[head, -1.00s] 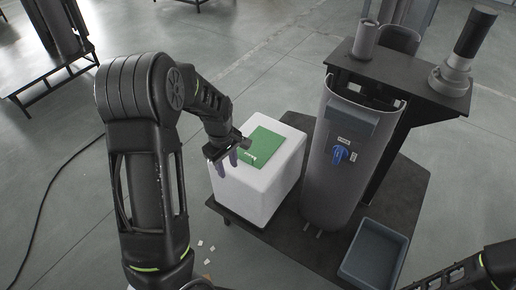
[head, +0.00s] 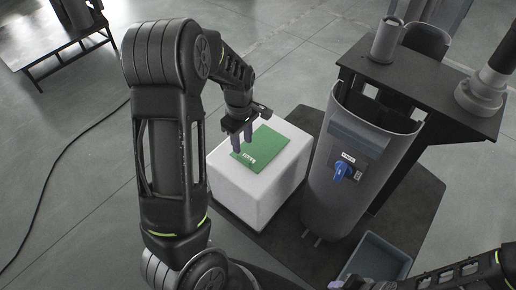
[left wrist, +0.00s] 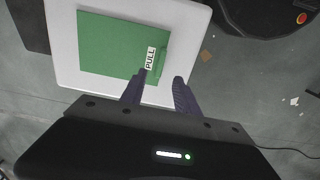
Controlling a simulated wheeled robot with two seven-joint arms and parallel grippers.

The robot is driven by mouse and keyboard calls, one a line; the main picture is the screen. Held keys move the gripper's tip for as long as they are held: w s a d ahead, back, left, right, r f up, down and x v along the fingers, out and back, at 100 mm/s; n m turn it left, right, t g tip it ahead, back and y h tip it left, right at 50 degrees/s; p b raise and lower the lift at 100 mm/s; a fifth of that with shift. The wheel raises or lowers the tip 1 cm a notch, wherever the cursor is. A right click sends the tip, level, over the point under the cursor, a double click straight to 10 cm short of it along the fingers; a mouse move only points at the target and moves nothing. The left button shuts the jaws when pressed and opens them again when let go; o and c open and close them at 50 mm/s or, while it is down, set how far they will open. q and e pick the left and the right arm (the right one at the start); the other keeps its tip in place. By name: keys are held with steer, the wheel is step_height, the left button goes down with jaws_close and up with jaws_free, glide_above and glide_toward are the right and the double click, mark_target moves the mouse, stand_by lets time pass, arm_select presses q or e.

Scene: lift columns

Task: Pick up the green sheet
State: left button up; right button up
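The green sheet (head: 268,146) lies flat on top of a white box (head: 238,186). It also shows in the left wrist view (left wrist: 108,42), with a white label reading "PULL" near one edge. My left gripper (head: 242,147) is above the sheet's near left part, pointing down. Its two purple-grey fingers (left wrist: 160,84) are apart with nothing between them; the left finger's tip overlaps the label's end in the wrist view. I cannot tell whether the fingers touch the sheet.
A grey column housing (head: 335,200) with a blue knob (head: 343,170) stands close to the right of the box. A blue-grey bin (head: 378,258) is at the lower right. A black shelf (head: 425,75) carries grey cylinders (head: 387,40).

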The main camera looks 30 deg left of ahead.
mark_target(243, 158)
arm_select(q)
steer(key=shift+f, duration=1.3)
step_height(243, 158, down, 5)
steer(key=shift+f+b, duration=0.1)
steer(key=shift+b, duration=0.25)
jaws_close()
stand_by(1.0)
